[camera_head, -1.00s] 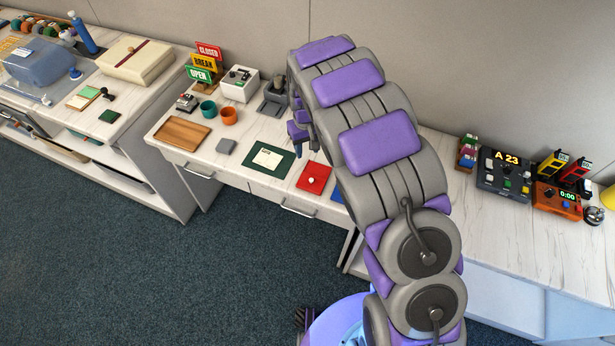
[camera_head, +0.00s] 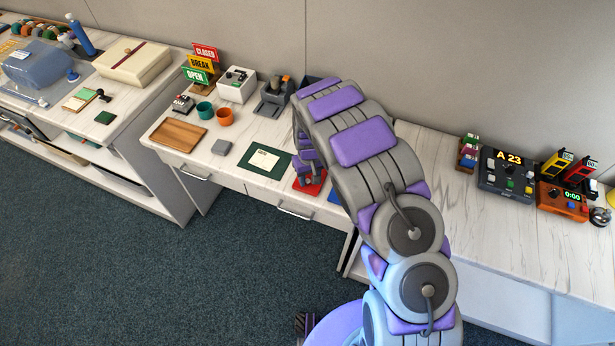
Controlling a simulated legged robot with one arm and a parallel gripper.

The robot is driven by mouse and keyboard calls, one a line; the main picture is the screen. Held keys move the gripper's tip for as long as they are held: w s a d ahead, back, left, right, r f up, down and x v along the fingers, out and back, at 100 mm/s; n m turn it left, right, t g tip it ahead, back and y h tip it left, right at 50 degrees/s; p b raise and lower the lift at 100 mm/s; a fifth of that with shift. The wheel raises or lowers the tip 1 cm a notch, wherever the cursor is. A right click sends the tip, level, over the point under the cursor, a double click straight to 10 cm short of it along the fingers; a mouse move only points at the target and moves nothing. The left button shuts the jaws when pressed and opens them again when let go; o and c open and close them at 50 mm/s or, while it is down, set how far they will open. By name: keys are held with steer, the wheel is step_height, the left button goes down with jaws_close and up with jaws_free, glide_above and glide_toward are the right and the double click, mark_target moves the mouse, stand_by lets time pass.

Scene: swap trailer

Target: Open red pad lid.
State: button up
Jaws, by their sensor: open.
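The red pad (camera_head: 303,187) lies flat on the light desk near its front edge. In the head view only part of it shows, because my arm and gripper cover most of it. My gripper (camera_head: 309,178) hangs down over the red pad, close to its surface. I cannot tell from this view whether it touches the pad or its lid. The pad's pale knob is hidden now. The lid looks closed where it shows.
A dark green mat with a card (camera_head: 265,159) lies left of the pad. A grey stamp-like device (camera_head: 273,98) stands behind.

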steer(key=shift+d+r, duration=0.1)
steer(key=shift+d, duration=0.1)
steer(key=shift+a, duration=0.8)
steer(key=c, duration=0.6)
steer(key=shift+c, duration=0.9)
steer(key=shift+d, duration=0.55)
jaws_close()
